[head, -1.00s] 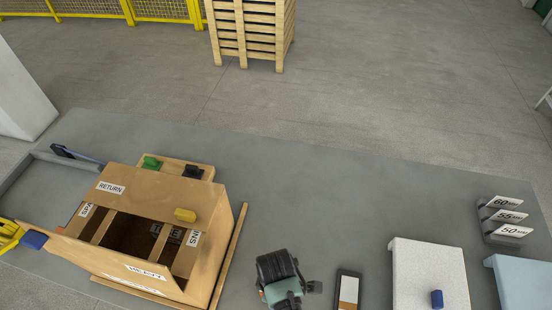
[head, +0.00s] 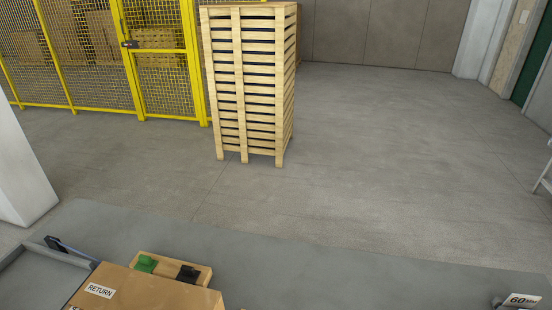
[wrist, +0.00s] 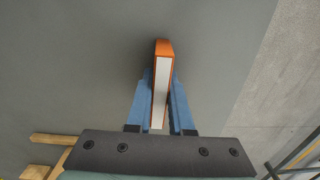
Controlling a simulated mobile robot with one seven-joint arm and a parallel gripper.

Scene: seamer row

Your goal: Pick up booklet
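The booklet (wrist: 164,47) shows in the wrist view as a narrow block seen edge-on, with an orange cover and a white side. It stands between the two blue fingers of my gripper (wrist: 161,80), which press close on both its faces. Its far end sticks out beyond the fingertips. Plain grey surface shows around it, and I cannot tell how high above that surface it is. Neither my gripper nor the booklet shows in the head view.
In the head view, the grey table (head: 330,262) fills the bottom, with a cardboard-brown box (head: 150,292) at lower left and a 60-marked card (head: 522,300) at lower right. Beyond are open floor, a wooden pallet stack (head: 250,90) and yellow mesh fencing (head: 60,70).

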